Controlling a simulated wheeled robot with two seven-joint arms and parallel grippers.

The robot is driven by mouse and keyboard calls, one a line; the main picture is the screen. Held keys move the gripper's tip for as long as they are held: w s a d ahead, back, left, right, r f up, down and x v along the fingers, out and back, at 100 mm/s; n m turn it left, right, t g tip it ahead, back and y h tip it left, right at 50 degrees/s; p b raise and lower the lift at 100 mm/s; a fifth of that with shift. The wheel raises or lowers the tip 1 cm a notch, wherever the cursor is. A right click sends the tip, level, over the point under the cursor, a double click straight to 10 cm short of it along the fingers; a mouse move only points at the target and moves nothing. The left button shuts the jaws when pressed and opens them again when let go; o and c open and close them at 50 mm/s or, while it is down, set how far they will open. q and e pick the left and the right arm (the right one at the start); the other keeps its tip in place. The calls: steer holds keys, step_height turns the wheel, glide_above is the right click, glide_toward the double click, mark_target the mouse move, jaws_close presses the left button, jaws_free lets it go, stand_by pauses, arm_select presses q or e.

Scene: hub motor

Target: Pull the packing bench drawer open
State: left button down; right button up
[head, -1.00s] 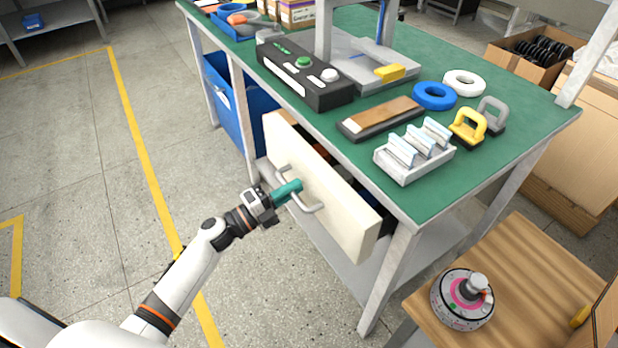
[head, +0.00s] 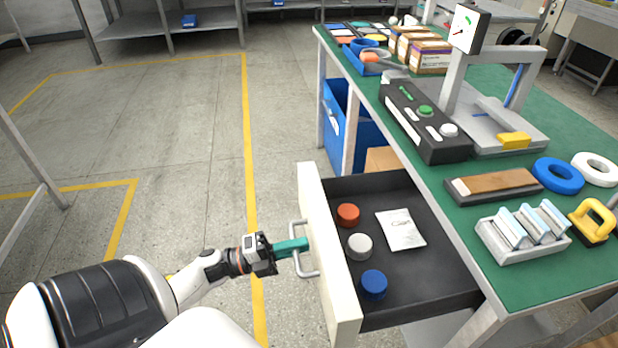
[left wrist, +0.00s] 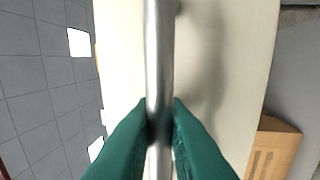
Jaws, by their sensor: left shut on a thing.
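The packing bench drawer (head: 328,262) stands well out from under the green-topped bench (head: 540,265). Its inside shows a red round piece (head: 348,214), a white one (head: 360,246), a blue one (head: 374,284) and a white packet (head: 400,229). My left gripper (head: 303,245), with teal fingers, is at the metal bar handle (head: 296,230) on the drawer's cream front. In the left wrist view the fingers (left wrist: 160,125) are shut on the handle bar (left wrist: 160,60). My right gripper is not in view.
On the bench are a black control box (head: 425,120), a press stand (head: 490,115), a blue ring (head: 557,175) and a rack of pale pieces (head: 522,235). A blue bin (head: 350,130) stands below the bench. The floor left of the drawer is clear.

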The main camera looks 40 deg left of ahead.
arm_select(q)
steer(key=shift+s+a, duration=0.1)
steer(key=shift+s, duration=0.05)
steer(key=c, duration=1.5)
jaws_free()
steer(key=v, duration=1.2)
steer(key=shift+b, duration=0.45)
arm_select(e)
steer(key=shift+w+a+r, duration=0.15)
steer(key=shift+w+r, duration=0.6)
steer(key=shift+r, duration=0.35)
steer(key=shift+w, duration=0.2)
